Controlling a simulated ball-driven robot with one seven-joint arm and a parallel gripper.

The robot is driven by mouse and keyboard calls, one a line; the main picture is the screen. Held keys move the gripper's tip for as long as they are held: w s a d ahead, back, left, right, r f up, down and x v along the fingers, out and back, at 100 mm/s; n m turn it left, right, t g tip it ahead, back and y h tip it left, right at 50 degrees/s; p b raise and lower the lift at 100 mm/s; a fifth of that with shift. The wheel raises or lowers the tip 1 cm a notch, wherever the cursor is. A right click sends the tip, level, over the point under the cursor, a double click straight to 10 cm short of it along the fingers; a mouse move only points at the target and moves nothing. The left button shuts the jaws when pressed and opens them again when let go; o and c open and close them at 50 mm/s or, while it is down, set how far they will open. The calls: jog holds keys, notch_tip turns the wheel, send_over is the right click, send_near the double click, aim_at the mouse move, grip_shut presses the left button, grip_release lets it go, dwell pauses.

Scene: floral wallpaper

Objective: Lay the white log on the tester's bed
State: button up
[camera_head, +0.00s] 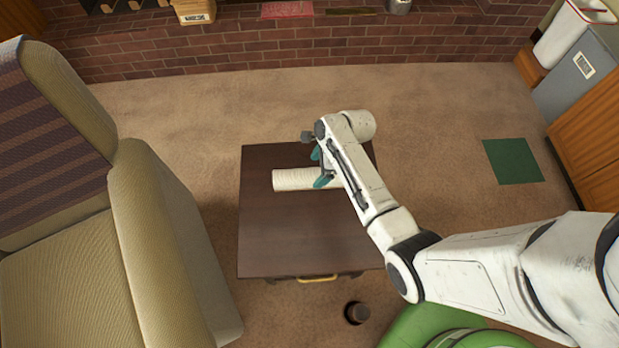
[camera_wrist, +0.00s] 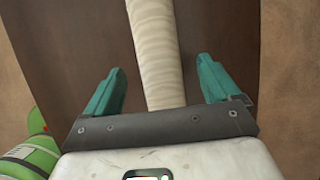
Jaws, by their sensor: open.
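The white log (camera_head: 296,180) lies on its side across the dark brown table (camera_head: 300,235), towards its far edge. Its right part is hidden behind my arm. My gripper (camera_head: 319,168) is open at the log, with one teal finger on its far side and one on its near side. In the wrist view the pale log (camera_wrist: 152,45) runs between the two spread fingers, with a gap on each side. I cannot tell how far above the tabletop the fingertips are. I cannot make out a tester or its bed.
A beige armchair (camera_head: 165,225) stands left of the table. A brick hearth (camera_head: 300,45) runs along the back, holding a labelled box (camera_head: 195,10) and a red item (camera_head: 287,9). A dark cup (camera_head: 356,312) and a green square (camera_head: 513,161) are on the carpet. The table's front half is clear.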

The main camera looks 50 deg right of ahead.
aim_at(308, 173)
jog(key=shift+a+b+x, duration=0.2)
jog(key=shift+b+x, duration=0.3)
jog(key=shift+x, duration=2.55)
jog(key=shift+r, duration=0.15)
jog(key=shift+c, duration=0.2)
jog(key=shift+w, duration=0.1)
jog(key=c, duration=1.5)
jog(key=shift+o, duration=0.2)
jog(key=shift+r, duration=0.55)
notch_tip(308, 173, up, 3)
jog(key=shift+f+p, duration=0.25)
jog(key=shift+p, duration=0.3)
jog(key=s+r, duration=0.1)
jog(key=s+r+p, duration=0.1)
jog(key=s+r, duration=0.2)
jog(key=r, duration=0.1)
jog(key=shift+s+d+p, duration=0.2)
jog(key=shift+d+p, duration=0.1)
jog(key=s+d+r, duration=0.1)
jog(key=s+r, duration=0.3)
jog(key=s, duration=0.5)
jog(key=shift+s+r+p, duration=0.25)
jog(key=shift+p, duration=0.15)
